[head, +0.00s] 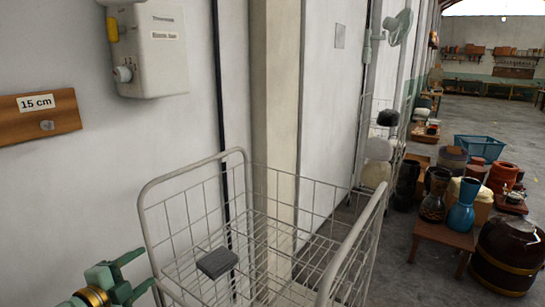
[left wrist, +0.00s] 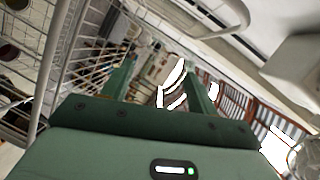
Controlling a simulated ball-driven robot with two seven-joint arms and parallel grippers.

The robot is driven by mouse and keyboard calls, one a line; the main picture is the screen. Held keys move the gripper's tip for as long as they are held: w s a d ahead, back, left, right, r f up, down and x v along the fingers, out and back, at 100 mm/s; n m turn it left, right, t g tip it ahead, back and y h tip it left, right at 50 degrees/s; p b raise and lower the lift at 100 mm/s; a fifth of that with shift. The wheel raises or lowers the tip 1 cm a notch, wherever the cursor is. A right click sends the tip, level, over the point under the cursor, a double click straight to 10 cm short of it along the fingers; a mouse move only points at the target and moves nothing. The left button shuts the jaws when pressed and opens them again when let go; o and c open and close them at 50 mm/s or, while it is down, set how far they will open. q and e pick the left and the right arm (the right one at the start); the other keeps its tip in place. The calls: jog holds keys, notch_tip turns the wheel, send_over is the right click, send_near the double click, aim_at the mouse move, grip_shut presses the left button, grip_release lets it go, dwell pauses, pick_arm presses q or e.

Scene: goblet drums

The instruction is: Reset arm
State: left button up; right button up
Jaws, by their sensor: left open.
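My left gripper (head: 146,269) is green with a brass-coloured ring and shows at the lower left of the head view. It is open and empty, in front of the white wall and just left of the wire cart (head: 192,163). In the left wrist view its two green fingers (left wrist: 155,66) stand apart with nothing between them. The cart's wire side shows at the left of that view. My right gripper is in neither view.
A dark grey block (head: 217,262) sits in the wire cart. A white wall box (head: 152,50) and a wooden "15 cm" board (head: 38,116) hang above the gripper. Drums and vases, including a blue vase (head: 464,207), stand at the right. Grey floor lies open beyond.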

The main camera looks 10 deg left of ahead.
pick_arm(q)
jog(key=s+d+f+n+g+y, duration=0.3)
jog(key=s+d+f+n+y, duration=0.25)
jog(key=s+f, duration=0.5)
jog(key=s+f+n+g+y, duration=0.2)
jog(key=s+n+g, duration=0.3)
jog(key=s, duration=0.9)
jog(key=s+d+f+g+h, duration=0.1)
jog(key=s+d+f, duration=0.1)
jog(key=f, duration=0.8)
jog(key=s+d+f+g+h, duration=0.1)
jog(key=s+d+f+g, duration=0.15)
jog(key=f, duration=0.75)
jog(key=s+d+f+g+h, duration=0.1)
jog(key=s+f, duration=0.1)
jog(key=f, duration=0.8)
jog(key=s+f+n+g, duration=0.1)
jog(key=s+f, duration=0.5)
jog(key=s, duration=0.3)
jog(key=s+f+n+g+h, duration=0.1)
jog(key=s+f+n, duration=0.1)
jog(key=s+f, duration=0.3)
jog(key=s, duration=0.4)
jog(key=shift+f, duration=0.4)
jog(key=shift+s+a, duration=0.1)
